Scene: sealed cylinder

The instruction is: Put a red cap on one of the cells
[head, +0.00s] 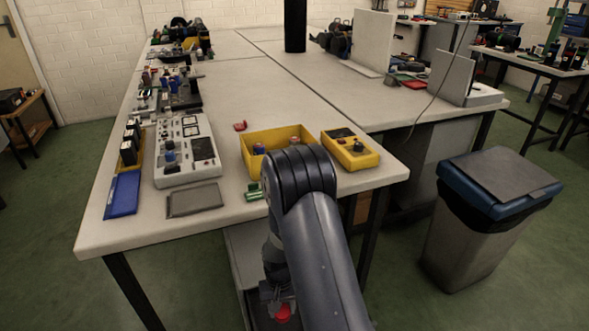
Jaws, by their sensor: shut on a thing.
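My gripper (277,296) is at the bottom of the head view, low in front of the table and partly hidden by my arm. It is shut on a small round red thing, which looks like a red cap (283,313). Small cylinders that may be the cells stand in the yellow bin (247,163); one shows a purple-blue top (258,148). Another dark cylinder (170,155) stands on the grey panel device (187,176). A green cylinder (253,191) lies near the table's front edge. My arm hides part of the bin.
A yellow control box (349,150) sits right of the bin. A blue case (123,195) and a grey flat plate (195,200) lie at the front left. A small red piece (240,126) lies behind the bin. A trash bin (470,230) stands at right. The table's middle is clear.

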